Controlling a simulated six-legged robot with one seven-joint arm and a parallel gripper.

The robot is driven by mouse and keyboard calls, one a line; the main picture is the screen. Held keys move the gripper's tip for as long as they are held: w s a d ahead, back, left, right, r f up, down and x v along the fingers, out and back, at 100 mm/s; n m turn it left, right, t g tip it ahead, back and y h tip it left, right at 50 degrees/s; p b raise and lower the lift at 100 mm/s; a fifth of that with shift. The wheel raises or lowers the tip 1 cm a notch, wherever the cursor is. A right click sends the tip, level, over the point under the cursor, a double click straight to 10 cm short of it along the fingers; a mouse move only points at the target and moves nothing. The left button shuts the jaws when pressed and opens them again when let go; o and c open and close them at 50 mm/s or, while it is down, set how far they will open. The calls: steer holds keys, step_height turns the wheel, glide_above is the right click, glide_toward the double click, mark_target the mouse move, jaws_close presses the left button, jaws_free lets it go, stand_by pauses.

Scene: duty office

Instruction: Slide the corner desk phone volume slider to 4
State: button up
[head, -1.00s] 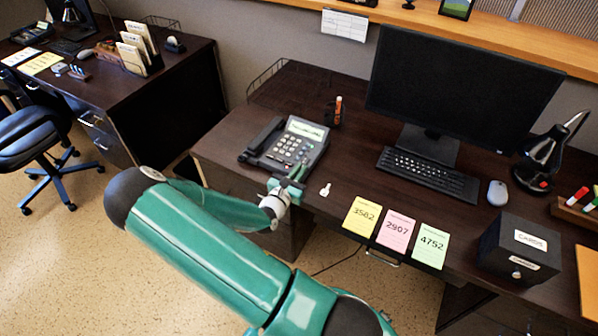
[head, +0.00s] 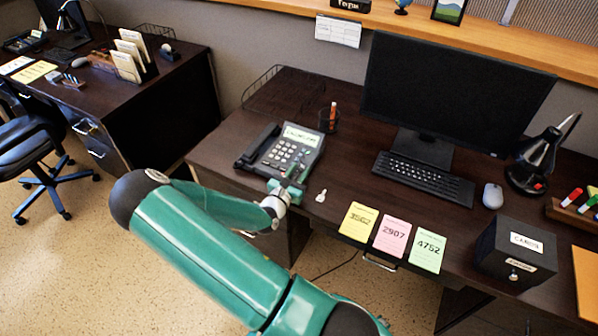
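The corner desk phone (head: 288,152) is dark grey, with a handset on its left side, a lit screen and a keypad. It sits at the left part of the near desk. My gripper (head: 289,185) is at the phone's front edge, just below the keypad. The fingers are small here, and I cannot tell whether they are open or shut or whether they touch the phone. The volume slider and its setting cannot be made out at this size.
A small key-like item (head: 321,196) lies right of my gripper. Yellow (head: 358,221), pink (head: 392,234) and green (head: 428,251) number notes lie along the front edge. A pen cup (head: 329,120) stands behind the phone. A keyboard (head: 424,178) and black box (head: 515,250) are to the right.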

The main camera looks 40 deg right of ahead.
steer(key=v, duration=1.3)
steer(key=shift+a, duration=0.25)
steer(key=shift+r, duration=0.15)
steer(key=s+a+r+m+y, duration=0.4)
steer(key=a+r+m+y, duration=0.1)
steer(key=r, duration=0.5)
steer(key=s+a+r+m+y, duration=0.4)
steer(key=a+r+m+y, duration=0.2)
steer(key=r, duration=0.5)
steer(key=s+a+r+m+y, duration=0.4)
steer(key=a+r+m+y, duration=0.2)
steer(key=a+r+m, duration=0.2)
step_height(320, 180, up, 3)
steer(key=m, duration=0.3)
steer(key=shift+s+a+g, duration=0.25)
steer(key=shift+s+g, duration=0.05)
